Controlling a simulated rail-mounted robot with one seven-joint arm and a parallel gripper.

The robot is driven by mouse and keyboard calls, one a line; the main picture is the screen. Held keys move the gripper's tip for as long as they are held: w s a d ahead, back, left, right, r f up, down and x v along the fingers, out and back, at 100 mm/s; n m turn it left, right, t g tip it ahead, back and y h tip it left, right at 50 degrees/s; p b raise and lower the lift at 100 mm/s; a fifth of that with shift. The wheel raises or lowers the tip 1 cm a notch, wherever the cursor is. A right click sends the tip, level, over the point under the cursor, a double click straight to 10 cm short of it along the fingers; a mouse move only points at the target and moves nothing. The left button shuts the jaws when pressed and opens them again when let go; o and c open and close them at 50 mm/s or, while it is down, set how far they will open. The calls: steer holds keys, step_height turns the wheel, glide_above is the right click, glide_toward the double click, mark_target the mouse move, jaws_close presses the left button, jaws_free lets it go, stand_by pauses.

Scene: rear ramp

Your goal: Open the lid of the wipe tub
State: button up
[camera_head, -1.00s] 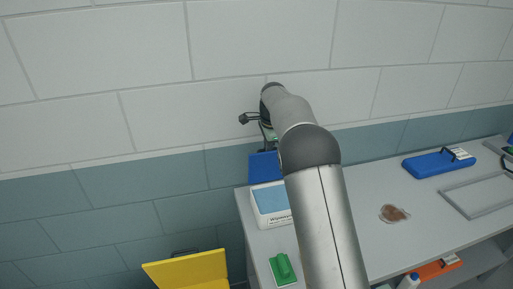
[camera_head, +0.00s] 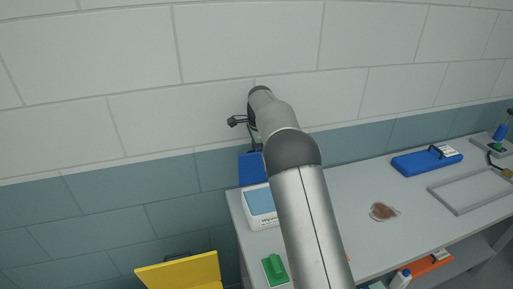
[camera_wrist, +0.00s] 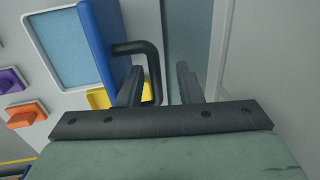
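The wipe tub (camera_head: 250,222) is a white box with a light-blue inner surface, on the left end of the grey bench in the head view. Its blue lid (camera_head: 250,170) stands raised at the back edge, partly hidden by my arm. In the wrist view the tub (camera_wrist: 45,55) is at upper left, with the blue lid (camera_wrist: 108,40) seen nearly edge-on beside it. A black bar handle (camera_wrist: 153,62) sticks out from the lid. My gripper (camera_wrist: 158,85) is open, with the handle's end between its fingers; I cannot tell whether they touch.
Purple (camera_wrist: 12,80) and orange (camera_wrist: 25,117) knobs show in the wrist view. A yellow panel (camera_head: 180,272) stands left of the bench. A brown patch (camera_head: 382,211) and blue case (camera_head: 427,163) lie right. The wall is close behind.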

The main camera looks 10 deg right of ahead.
mark_target(259, 164)
steer(key=shift+r, duration=0.2)
steer(key=s+r, duration=0.3)
steer(key=r, duration=1.4)
steer(key=shift+s+d+b, duration=0.2)
steer(key=shift+d+b, duration=0.1)
steer(key=shift+b, duration=0.15)
